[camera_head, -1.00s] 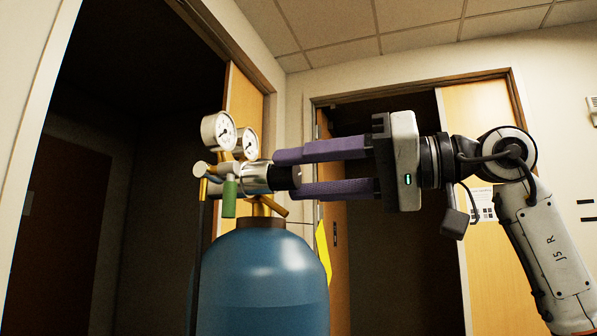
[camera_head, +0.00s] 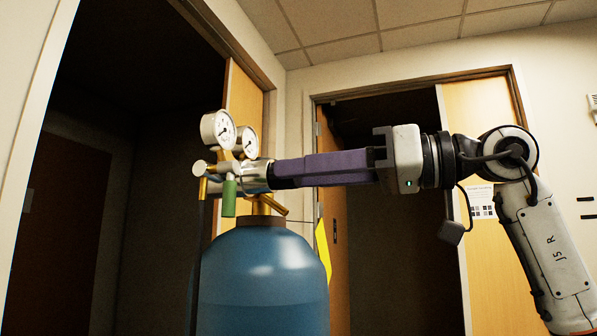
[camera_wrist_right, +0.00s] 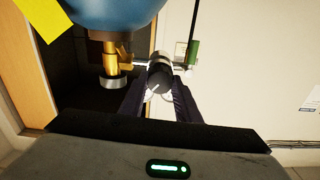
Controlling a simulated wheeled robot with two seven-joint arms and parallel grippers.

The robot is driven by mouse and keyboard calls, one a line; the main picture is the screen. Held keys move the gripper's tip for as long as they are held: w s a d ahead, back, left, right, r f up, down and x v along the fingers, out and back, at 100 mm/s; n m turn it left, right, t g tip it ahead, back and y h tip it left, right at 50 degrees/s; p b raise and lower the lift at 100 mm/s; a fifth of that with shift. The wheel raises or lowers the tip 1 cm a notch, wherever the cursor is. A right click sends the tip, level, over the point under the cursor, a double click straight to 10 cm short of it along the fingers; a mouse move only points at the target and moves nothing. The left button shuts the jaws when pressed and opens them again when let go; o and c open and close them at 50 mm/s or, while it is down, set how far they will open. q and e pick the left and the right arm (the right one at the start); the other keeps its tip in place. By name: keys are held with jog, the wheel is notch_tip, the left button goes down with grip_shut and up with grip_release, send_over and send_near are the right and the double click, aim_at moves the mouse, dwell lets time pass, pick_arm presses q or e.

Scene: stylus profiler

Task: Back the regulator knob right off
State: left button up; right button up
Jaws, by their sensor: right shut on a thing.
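The regulator has a silver body (camera_head: 254,176), two round gauges (camera_head: 218,129) and brass fittings, and sits on top of a blue gas cylinder (camera_head: 262,278). Its dark knob (camera_wrist_right: 159,77) faces right, toward my right gripper (camera_head: 283,171). In the head view the purple fingers reach the knob from the right and mostly hide it. In the right wrist view the fingers lie on both sides of the knob, shut on it. My left gripper is not in view.
A green fitting (camera_head: 229,197) and a dark hose hang on the regulator's left. A yellow tag (camera_head: 322,250) hangs at the cylinder's right shoulder. Doorways and wooden doors stand behind. The air around my right forearm looks clear.

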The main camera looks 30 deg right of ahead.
jog(key=o, duration=0.9)
jog(key=shift+o, duration=0.2)
jog(key=m, duration=1.1)
grip_shut()
jog(key=n, duration=0.7)
jog(key=shift+o, duration=1)
grip_release()
